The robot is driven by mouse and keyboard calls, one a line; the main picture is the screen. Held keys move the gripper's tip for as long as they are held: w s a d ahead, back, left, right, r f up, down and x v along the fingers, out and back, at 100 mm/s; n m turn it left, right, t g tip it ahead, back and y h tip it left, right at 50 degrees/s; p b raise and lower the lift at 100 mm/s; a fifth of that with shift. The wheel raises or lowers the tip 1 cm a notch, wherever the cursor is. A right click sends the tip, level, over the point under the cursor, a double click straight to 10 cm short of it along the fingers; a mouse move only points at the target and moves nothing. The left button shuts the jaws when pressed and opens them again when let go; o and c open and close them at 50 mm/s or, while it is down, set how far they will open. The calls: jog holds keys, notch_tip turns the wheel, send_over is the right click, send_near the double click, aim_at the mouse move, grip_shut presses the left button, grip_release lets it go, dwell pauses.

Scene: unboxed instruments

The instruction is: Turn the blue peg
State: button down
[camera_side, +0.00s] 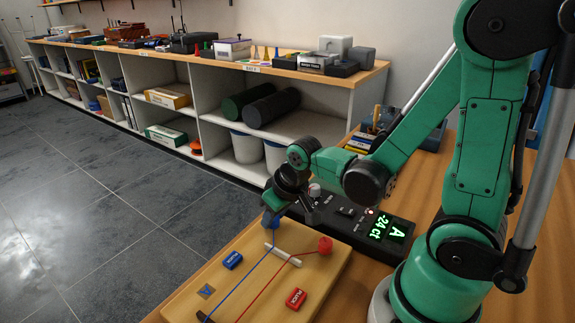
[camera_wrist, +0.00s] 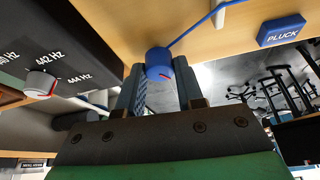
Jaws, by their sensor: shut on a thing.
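The blue peg (camera_side: 271,223) stands near the far edge of a wooden board (camera_side: 190,300), with a blue string running from it. The tuner (camera_side: 355,220) behind the board shows a green "A" and "-24 ct". The fingers partly hide the blue peg in the side view.
A red peg (camera_side: 325,245) with a red string is to the right. A blue PLUCK button (camera_side: 233,260) and a red PLUCK button (camera_side: 296,298) lie on the board. A white bridge (camera_side: 283,255) crosses under the strings. The tuner's grey knob (camera_wrist: 41,84) is near the fingers.

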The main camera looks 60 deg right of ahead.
aim_at(287, 227)
jog(key=n+y, duration=0.1)
jog(key=n, duration=0.3)
jog(key=shift+d+n+y, duration=0.15)
jog(key=shift+n+y, duration=0.15)
jog(key=shift+y, duration=0.1)
jog(key=shift+n+g+y, duration=0.5)
jog(key=shift+n+y, duration=0.3)
jog(key=shift+n, duration=1.5)
jog(key=c, duration=0.5)
grip_release()
jog(key=shift+c, duration=0.2)
jog(key=shift+v, duration=2.8)
